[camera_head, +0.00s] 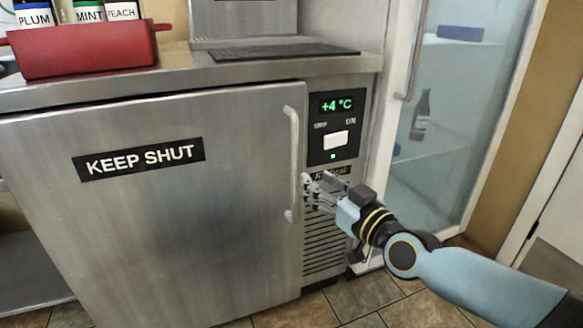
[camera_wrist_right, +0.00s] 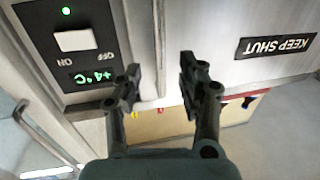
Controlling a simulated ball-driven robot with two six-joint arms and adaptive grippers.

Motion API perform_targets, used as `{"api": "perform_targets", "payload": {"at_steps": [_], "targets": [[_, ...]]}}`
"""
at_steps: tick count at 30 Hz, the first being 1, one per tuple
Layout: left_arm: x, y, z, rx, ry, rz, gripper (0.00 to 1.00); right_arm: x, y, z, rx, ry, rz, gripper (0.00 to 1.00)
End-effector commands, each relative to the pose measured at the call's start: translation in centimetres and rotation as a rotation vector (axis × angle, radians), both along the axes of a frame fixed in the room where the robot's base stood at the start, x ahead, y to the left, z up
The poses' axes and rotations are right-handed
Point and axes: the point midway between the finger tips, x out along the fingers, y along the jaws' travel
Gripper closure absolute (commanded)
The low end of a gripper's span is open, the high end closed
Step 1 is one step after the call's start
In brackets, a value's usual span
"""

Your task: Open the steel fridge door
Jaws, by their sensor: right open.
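The steel fridge door (camera_head: 150,230) is shut and carries a black KEEP SHUT label (camera_head: 139,159). Its pale vertical bar handle (camera_head: 293,135) runs along the door's right edge. My right gripper (camera_head: 313,183) is open at the lower half of the handle, at the door's right edge. In the right wrist view, the open fingers (camera_wrist_right: 160,82) stand on either side of a pale vertical strip by the door edge. I cannot tell whether either finger touches the handle. The left gripper is not in view.
The control panel (camera_head: 336,125) shows +4 °C, with a white switch and a vent grille below. A red bin (camera_head: 82,50) of labelled bottles stands on the counter. A glass-doored cabinet (camera_head: 440,110) stands to the right. The tiled floor (camera_head: 370,303) in front shows clear.

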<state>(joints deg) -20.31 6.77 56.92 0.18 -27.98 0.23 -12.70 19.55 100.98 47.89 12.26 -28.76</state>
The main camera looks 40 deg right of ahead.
Motion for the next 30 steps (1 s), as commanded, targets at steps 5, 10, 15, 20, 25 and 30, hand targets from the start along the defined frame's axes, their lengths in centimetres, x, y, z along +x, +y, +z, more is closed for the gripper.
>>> {"api": "perform_targets", "payload": {"at_steps": [5,10,15,20,25,30], "targets": [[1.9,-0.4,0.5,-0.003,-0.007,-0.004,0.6,3.5,-0.1,0.0,0.001,-0.004,-0.001,0.6],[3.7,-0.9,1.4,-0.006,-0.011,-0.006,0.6,6.8,-0.3,-0.1,0.0,-0.001,-0.001,0.6],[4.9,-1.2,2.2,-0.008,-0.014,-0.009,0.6,8.9,-0.3,-0.1,0.0,-0.001,-0.001,0.6],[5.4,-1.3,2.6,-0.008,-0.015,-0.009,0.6,9.6,-0.3,0.0,-0.001,0.001,0.0,0.6],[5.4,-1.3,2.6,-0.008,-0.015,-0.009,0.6,9.6,-0.4,0.0,-0.001,0.0,0.0,0.6],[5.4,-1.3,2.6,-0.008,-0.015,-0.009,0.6,9.6,-0.4,0.0,-0.001,0.0,0.0,0.76]]}}
